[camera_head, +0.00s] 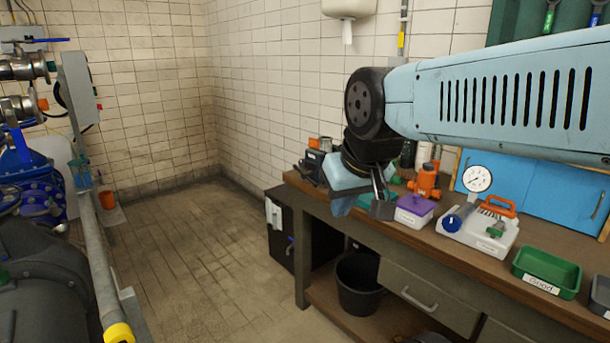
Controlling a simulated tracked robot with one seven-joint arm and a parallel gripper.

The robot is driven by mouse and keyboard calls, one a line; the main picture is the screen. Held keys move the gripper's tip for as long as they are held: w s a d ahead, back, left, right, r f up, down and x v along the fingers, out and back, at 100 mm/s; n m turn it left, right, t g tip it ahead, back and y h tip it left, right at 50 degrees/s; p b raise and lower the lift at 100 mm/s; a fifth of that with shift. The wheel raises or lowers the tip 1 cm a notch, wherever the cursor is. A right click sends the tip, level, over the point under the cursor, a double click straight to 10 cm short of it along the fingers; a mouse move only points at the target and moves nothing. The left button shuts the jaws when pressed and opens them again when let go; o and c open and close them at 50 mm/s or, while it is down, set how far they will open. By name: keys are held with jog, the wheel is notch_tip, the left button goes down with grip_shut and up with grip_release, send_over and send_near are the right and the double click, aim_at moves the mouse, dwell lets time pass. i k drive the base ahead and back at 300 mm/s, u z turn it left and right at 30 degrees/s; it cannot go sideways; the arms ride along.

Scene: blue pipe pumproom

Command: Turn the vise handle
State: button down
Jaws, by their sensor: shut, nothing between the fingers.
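My gripper (379,200) hangs from my light blue arm, pointing down over the workbench (455,243). Its fingers are shut and empty, beside a white box with a purple lid (415,209). A dark metal object (310,164) at the far left end of the bench looks like the vise, to the left of and beyond my gripper. It is small and partly hidden by my wrist. I cannot make out its handle for certain.
On the bench stand an orange device (427,182), a pressure gauge (477,179) on a white base, and a green bin (547,273). A black bucket (360,284) sits below. Blue pumps and a grey rail (97,255) line the left. The tiled floor between is open.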

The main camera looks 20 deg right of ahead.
aim_at(304, 175)
jog(key=i, duration=0.95)
jog(key=u, duration=0.05)
